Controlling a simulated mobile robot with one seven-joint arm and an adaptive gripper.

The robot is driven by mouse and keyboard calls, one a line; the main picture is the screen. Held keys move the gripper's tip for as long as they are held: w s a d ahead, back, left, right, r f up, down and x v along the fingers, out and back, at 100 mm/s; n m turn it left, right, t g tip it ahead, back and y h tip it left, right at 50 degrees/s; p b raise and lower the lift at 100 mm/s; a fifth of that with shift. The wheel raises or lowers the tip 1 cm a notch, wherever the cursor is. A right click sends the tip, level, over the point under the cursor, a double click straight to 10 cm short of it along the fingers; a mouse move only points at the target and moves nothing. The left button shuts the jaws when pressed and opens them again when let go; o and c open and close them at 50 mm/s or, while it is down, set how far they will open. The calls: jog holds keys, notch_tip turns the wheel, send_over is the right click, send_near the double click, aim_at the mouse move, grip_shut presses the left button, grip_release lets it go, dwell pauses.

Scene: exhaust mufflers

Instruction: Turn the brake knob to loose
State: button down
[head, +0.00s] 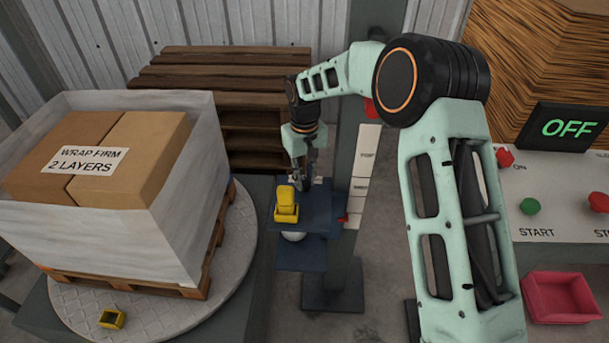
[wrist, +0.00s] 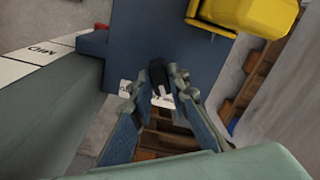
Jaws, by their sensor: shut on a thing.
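The brake knob (wrist: 157,72) is a small black handle on the blue carriage (wrist: 145,48), seen in the wrist view with a white label patch beside it. My gripper (wrist: 156,87) has its two fingers on either side of the knob and is shut on it. In the head view my gripper (head: 302,182) reaches down to the back of the blue carriage (head: 318,208), and the knob is hidden there behind the fingers. The label's lettering is too small to read, so I cannot tell the knob's setting.
A yellow part (head: 286,205) sits on the carriage's front, close to my gripper. The mast (head: 350,240) with a white scale stands to the right. A wrapped pallet load (head: 120,210) on a turntable is left. The control panel (head: 560,215) with an OFF display is right.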

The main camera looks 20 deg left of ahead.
aim_at(304, 180)
jog(key=shift+n+p, duration=0.35)
jog(key=shift+n, duration=1.25)
jog(key=c, duration=1.8)
grip_release()
jog(key=shift+c, duration=0.2)
notch_tip(304, 180, up, 12)
jog(key=shift+r, duration=0.1)
